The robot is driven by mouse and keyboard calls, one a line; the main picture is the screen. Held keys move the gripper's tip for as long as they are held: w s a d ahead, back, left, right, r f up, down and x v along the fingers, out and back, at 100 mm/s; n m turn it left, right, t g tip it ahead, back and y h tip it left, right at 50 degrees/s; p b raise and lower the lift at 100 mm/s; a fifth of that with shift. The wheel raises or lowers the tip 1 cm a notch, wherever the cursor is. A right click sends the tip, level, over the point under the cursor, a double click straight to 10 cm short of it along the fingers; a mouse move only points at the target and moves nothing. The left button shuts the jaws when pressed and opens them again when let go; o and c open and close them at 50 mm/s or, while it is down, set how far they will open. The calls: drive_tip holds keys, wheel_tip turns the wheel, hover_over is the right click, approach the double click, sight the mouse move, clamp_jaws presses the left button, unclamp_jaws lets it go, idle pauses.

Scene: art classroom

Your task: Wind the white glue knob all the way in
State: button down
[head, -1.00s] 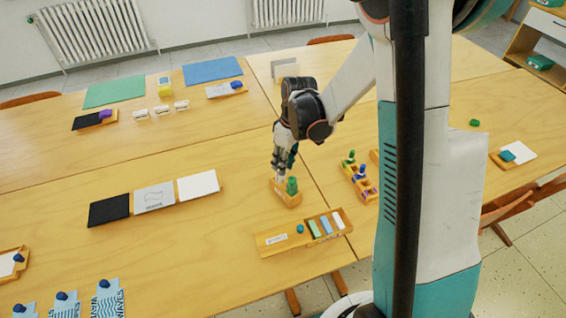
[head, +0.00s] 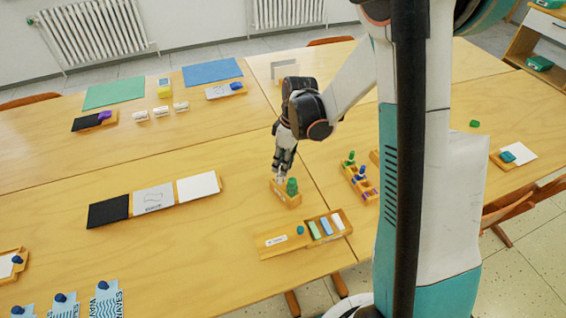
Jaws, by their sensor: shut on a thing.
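A small wooden holder (head: 285,198) stands on the table near the middle of the head view. A green piece (head: 292,187) stands upright at its right end. The white glue knob (head: 279,181) shows only as a small pale bit at the holder's left end, mostly hidden by my fingers. My gripper (head: 279,176) points down over this end, shut on the white knob. How far in the knob sits is too small to tell.
A wooden tray (head: 272,250) with coloured blocks lies just in front of the holder. A rack with green and blue pieces (head: 360,180) stands to the right. Black, grey and white panels (head: 154,198) lie to the left. The table between is clear.

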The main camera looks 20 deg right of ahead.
drive_tip(key=c, duration=1.4)
unclamp_jaws()
wheel_tip(320, 180, up, 12)
drive_tip(key=d, duration=0.2)
drive_tip(key=shift+f, duration=0.1)
drive_tip(key=s+a+r+m+t+h, duration=0.1)
drive_tip(key=s+r+m+t, duration=0.2)
drive_tip(key=s, duration=0.6)
drive_tip(key=s+a+r+m+t+h, duration=0.1)
drive_tip(key=s+r+m+t, duration=0.3)
drive_tip(key=s, duration=0.5)
drive_tip(key=shift+s+a+r+m, duration=0.3)
drive_tip(key=shift+a+r+m, duration=0.35)
drive_tip(key=shift+r+m, duration=0.45)
